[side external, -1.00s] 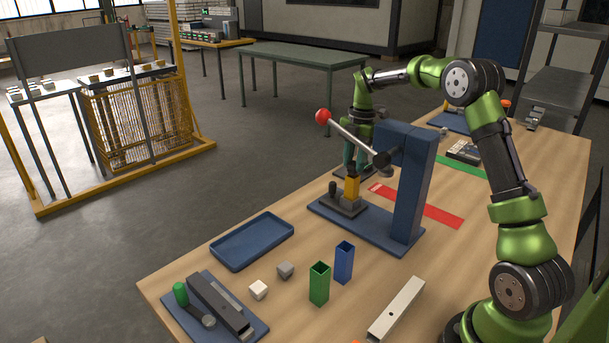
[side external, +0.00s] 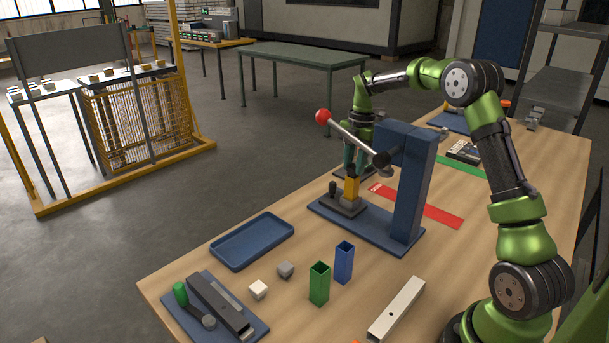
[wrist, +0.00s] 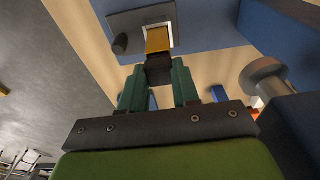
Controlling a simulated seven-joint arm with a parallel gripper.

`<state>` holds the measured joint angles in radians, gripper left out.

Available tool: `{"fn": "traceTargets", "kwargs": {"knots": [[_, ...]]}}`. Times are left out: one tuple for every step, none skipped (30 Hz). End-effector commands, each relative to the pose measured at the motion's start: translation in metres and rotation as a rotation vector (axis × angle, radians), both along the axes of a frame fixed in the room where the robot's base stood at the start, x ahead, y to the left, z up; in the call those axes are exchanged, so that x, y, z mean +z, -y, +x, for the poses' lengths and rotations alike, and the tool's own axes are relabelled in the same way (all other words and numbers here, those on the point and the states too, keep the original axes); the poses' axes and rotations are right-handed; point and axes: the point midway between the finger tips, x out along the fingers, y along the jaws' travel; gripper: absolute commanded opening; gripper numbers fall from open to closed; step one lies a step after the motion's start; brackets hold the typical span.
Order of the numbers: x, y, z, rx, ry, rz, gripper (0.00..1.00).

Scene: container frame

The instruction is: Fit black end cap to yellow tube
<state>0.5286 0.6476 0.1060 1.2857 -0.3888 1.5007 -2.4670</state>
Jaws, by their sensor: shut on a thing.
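The yellow tube (side external: 351,190) stands upright in a grey holder (side external: 341,206) on the blue base of the press. It also shows in the wrist view (wrist: 158,39), below the fingers. The black end cap (side external: 351,171) is at the tube's top end; in the wrist view the cap (wrist: 158,73) lies between my teal fingertips, in line with the tube. My gripper (side external: 355,162) is shut on the cap, above the tube. The cap seems to meet the tube's end, but I cannot tell how far it is seated.
The blue press column (side external: 410,190) stands close to the right of my gripper, with its red-knobbed lever (side external: 323,116) reaching left.

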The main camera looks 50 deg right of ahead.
Motion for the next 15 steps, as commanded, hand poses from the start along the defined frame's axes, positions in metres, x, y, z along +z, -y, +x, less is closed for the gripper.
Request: {"fn": "traceTargets", "kwargs": {"knots": [[-0.0010, 0.0000, -0.0001, 0.000, 0.000, 0.001, 0.02], [-0.0015, -0.0001, -0.0001, 0.000, -0.001, 0.001, 0.02], [-0.0021, -0.0001, -0.0001, 0.000, -0.001, 0.001, 0.02], [-0.0025, -0.0001, -0.0002, -0.001, -0.001, 0.001, 0.02], [-0.0030, -0.0001, -0.0002, -0.001, -0.001, 0.001, 0.02], [-0.0036, -0.0001, -0.0002, -0.001, -0.001, 0.001, 0.02], [-0.0040, -0.0001, -0.0002, -0.001, -0.001, 0.001, 0.02], [-0.0045, -0.0001, -0.0002, -0.001, -0.001, 0.001, 0.02], [-0.0051, -0.0001, -0.0002, -0.001, -0.001, 0.001, 0.02], [-0.0056, -0.0002, -0.0002, -0.001, -0.001, 0.001, 0.02], [-0.0060, -0.0001, -0.0002, -0.001, -0.001, 0.001, 0.02], [-0.0066, -0.0001, -0.0002, -0.001, -0.001, 0.001, 0.02], [-0.0066, -0.0001, -0.0002, -0.001, -0.001, 0.001, 0.34], [-0.0065, -0.0001, -0.0002, 0.000, -0.001, 0.001, 0.38], [-0.0066, -0.0001, -0.0002, -0.001, -0.001, 0.001, 0.44]]}}
